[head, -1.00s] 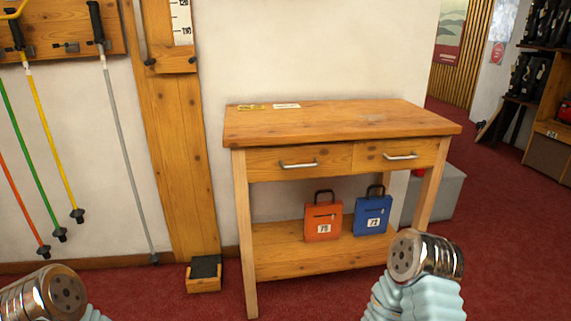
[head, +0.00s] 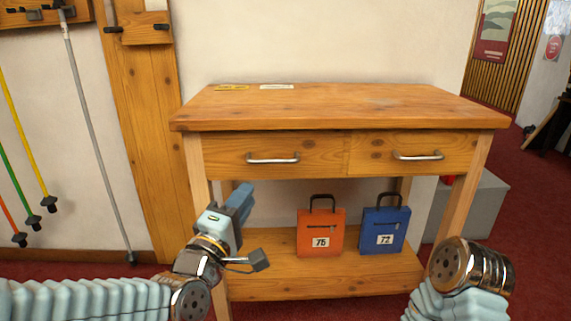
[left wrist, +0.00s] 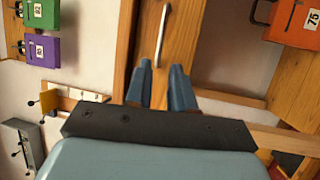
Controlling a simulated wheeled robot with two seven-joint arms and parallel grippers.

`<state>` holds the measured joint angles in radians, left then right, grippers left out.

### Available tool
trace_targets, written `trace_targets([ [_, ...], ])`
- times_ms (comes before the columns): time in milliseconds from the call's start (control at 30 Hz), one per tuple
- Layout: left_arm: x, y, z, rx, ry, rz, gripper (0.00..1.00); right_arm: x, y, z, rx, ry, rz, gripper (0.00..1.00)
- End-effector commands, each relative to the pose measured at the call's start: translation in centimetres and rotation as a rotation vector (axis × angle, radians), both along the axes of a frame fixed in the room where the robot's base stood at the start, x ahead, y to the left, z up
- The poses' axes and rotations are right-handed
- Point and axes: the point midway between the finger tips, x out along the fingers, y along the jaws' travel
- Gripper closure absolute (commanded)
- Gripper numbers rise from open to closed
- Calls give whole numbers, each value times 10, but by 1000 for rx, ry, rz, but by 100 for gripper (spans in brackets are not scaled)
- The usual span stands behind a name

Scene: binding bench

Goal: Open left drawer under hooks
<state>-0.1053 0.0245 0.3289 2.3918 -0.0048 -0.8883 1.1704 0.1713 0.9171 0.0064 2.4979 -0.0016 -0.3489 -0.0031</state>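The left drawer (head: 276,155) is in the wooden bench's front and looks shut. Its silver bar handle (head: 273,159) runs level across it. My left gripper (head: 242,200) is below and left of this handle, in front of the bench's left leg. In the left wrist view its two blue fingers (left wrist: 162,85) stand apart with nothing between them. A silver handle (left wrist: 162,35) on a wooden front lies beyond the fingertips, not touching them. My right arm shows at the lower right, but its gripper is out of view.
The bench top (head: 340,103) overhangs the drawers. The right drawer (head: 412,155) also looks shut. An orange bag (head: 320,238) and a blue bag (head: 384,236) stand on the lower shelf. A grey box (head: 480,205) stands behind at right. Poles hang at left.

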Motion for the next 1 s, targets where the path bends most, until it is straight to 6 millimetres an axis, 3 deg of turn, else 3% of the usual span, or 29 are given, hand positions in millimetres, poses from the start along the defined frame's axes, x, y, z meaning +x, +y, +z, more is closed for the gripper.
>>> trace_targets([
  [600,109,-46,22,2,5,-1,77,0,-2,17,-4,-3,-2,57],
  [1000,121,-51,23,3,5,0,77,1,-2,18,-5,-4,-3,57],
])
